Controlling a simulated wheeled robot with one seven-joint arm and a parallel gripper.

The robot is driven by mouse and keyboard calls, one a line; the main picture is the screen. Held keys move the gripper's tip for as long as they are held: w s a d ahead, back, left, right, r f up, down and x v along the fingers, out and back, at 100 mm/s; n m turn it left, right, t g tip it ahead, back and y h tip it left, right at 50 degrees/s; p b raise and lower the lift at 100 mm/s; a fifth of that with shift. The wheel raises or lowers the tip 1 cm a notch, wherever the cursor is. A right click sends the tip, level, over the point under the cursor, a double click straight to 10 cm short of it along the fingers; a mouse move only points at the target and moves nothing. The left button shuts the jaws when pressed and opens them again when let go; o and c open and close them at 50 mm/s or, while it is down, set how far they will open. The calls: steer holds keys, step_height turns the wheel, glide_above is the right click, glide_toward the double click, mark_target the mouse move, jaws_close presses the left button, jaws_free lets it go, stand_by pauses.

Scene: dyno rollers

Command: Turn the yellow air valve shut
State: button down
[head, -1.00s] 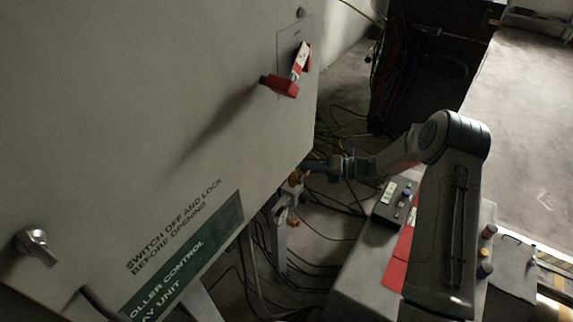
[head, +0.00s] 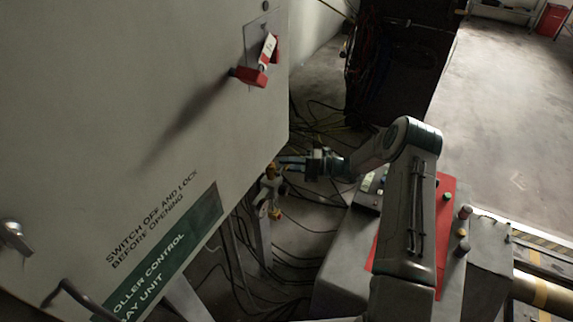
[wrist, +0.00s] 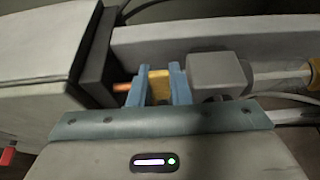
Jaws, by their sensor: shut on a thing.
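The yellow air valve (wrist: 159,84) sits on a pipe between a dark block on the left and a grey box-shaped fitting on the right in the wrist view. My gripper (wrist: 160,86) has its two blue fingers on either side of the yellow part, shut on it. In the head view the yellow valve (head: 271,170) is small, beside the lower right edge of the cabinet. My gripper (head: 284,161) reaches it from the right there. Much of the valve is hidden by the fingers, and its handle angle is hard to tell.
A large grey cabinet (head: 130,90) fills the left, with a red-handled switch (head: 250,76) on its face. Cables (head: 290,262) lie on the floor below. A control box with buttons (head: 372,190) and a red panel (head: 444,215) stand near my arm.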

stand_by(0.3)
steer(key=c, duration=1.3)
jaws_free()
steer(key=shift+d, duration=0.1)
steer(key=shift+c, duration=0.2)
steer(key=shift+d, duration=0.1)
steer(key=s+d+b, duration=0.2)
steer(key=d, duration=1.1)
steer(key=shift+d+b, duration=0.25)
steer(key=shift+b, duration=0.05)
steer(key=shift+s+f, duration=0.1)
